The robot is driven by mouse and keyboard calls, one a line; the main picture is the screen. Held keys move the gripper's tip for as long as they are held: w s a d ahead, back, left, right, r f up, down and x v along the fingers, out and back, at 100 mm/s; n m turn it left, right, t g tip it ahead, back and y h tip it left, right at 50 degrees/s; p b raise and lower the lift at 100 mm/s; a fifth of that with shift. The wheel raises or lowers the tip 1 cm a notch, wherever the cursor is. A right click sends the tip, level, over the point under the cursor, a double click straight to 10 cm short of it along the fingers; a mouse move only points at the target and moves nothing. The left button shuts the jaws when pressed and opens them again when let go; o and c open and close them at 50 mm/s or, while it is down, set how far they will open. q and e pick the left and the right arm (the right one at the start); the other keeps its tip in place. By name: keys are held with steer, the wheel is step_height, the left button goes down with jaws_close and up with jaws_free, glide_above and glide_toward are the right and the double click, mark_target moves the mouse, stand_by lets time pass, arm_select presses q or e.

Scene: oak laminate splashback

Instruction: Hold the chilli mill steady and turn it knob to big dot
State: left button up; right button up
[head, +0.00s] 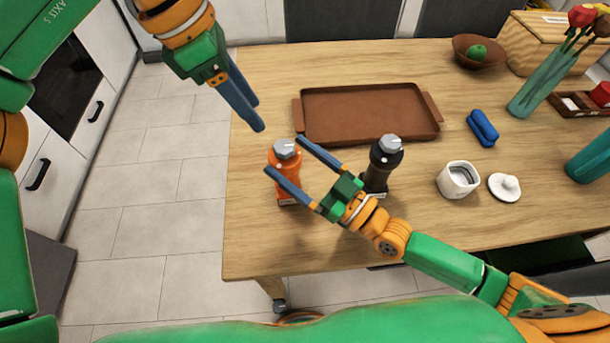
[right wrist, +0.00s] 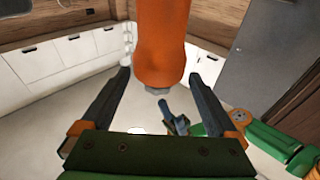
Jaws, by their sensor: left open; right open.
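The orange mill, probably the chilli mill (head: 285,158), stands upright near the table's left edge, with a grey faceted knob (head: 285,148) on top. Its label and any dot marks are too small to read. A dark brown mill (head: 379,170) with a similar knob stands to its right. My right gripper (head: 284,155) is open, its fingers reaching along both sides of the orange mill. In the right wrist view the orange body (right wrist: 162,45) is between the fingers, with gaps visible. My left gripper (head: 258,117) is open and empty, above and left of the orange mill.
A brown tray (head: 368,136) lies behind the mills. A white pot (head: 458,195), its lid (head: 504,187) and a blue object (head: 482,128) are to the right. A bowl (head: 462,50) stands at the back. The table's left edge is close to the orange mill.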

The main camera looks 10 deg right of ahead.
mark_target(296, 173)
steer(key=shift+n+g+h, duration=0.4)
steer(key=shift+g+h, duration=0.1)
steer(key=shift+g, duration=0.4)
steer(key=f, duration=0.2)
steer(key=d+f, duration=0.1)
steer(key=f, duration=0.1)
steer(key=shift+s+d+f, duration=0.1)
steer(key=shift+s, duration=0.2)
steer(key=x, duration=0.7)
steer(key=shift+f, duration=0.35)
steer(key=shift+s, duration=0.1)
